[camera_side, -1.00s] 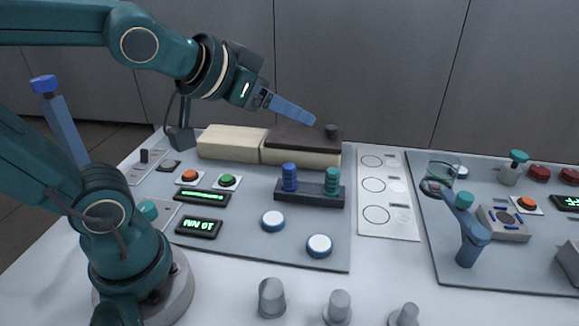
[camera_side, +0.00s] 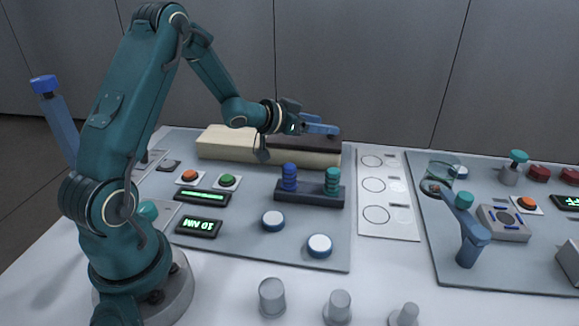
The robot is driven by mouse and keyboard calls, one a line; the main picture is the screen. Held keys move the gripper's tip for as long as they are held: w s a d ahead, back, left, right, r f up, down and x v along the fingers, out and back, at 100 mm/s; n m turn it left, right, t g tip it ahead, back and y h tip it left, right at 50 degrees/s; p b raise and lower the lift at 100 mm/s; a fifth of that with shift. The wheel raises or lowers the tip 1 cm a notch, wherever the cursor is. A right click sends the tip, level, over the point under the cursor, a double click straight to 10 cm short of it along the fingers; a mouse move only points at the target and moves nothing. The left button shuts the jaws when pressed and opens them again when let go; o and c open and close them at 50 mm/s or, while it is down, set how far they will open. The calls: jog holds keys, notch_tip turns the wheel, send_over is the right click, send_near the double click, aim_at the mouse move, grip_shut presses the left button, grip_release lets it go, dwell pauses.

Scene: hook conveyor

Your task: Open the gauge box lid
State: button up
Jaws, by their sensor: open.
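The gauge box (camera_side: 303,158) is a long cream box at the back of the grey panel. Its dark lid (camera_side: 312,144) lies flat over the right part and looks closed. My gripper (camera_side: 328,130) is open, its blue fingers reaching right over the lid at the place of the dark knob. The fingers cover most of the knob, so I cannot tell whether they touch it.
A rack with blue and teal discs (camera_side: 310,189) stands in front of the box. An orange button (camera_side: 190,176), a green button (camera_side: 228,181) and lit displays (camera_side: 200,227) are to the left. A white card with circles (camera_side: 388,225) lies to the right.

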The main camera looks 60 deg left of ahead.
jog(key=shift+s+a+f, duration=0.1)
jog(key=shift+a+f, duration=0.2)
jog(key=shift+f, duration=0.15)
jog(key=shift+x, duration=2.45)
jog(key=shift+a, duration=0.1)
grip_shut()
